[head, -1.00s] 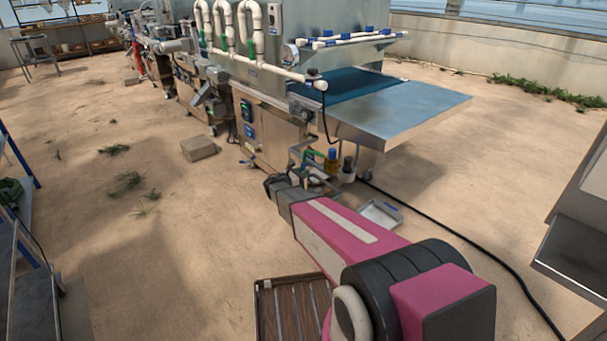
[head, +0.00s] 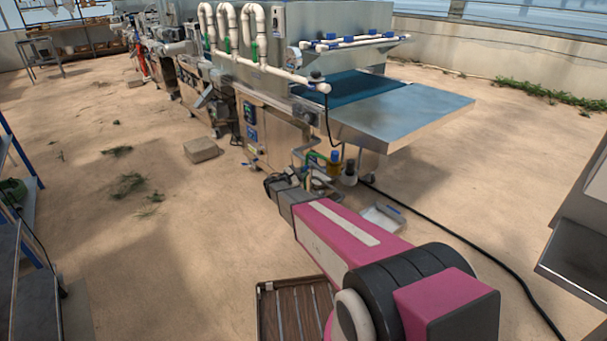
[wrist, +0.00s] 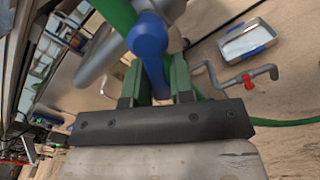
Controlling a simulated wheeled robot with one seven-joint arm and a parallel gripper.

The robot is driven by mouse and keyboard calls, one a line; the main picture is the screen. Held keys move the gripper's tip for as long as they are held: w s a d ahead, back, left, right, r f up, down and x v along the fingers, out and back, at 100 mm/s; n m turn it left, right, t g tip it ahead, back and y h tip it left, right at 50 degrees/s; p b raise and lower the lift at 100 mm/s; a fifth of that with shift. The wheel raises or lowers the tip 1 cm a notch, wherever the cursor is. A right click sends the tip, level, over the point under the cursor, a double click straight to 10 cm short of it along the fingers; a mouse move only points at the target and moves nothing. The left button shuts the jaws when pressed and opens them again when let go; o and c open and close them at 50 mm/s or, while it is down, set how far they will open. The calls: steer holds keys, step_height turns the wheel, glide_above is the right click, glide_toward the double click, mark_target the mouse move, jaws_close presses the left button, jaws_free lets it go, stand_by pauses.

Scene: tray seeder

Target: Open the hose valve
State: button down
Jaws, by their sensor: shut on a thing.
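The hose valve shows in the wrist view as a blue handle (wrist: 150,45) with a rounded top, beside a green hose (wrist: 115,12) and a grey pipe. My gripper (wrist: 156,82) has its two green fingers on either side of the blue handle's lower part and is shut on it. In the head view, my arm reaches to the pipework at the near end of the machine, and the green hose (head: 316,158) shows just beyond the wrist. The fingers and most of the valve body are hidden there. I cannot tell the handle's exact angle to the pipe.
The steel seeder machine (head: 275,135) with its outfeed table (head: 400,112) stands beyond my arm. A bent grey pipe with a red part (wrist: 248,81) is close right of the fingers. A shallow tray (head: 381,218) and a black cable (head: 480,250) lie on the floor.

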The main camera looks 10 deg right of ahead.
steer(key=c, duration=1)
jaws_free()
steer(key=v, duration=1.1)
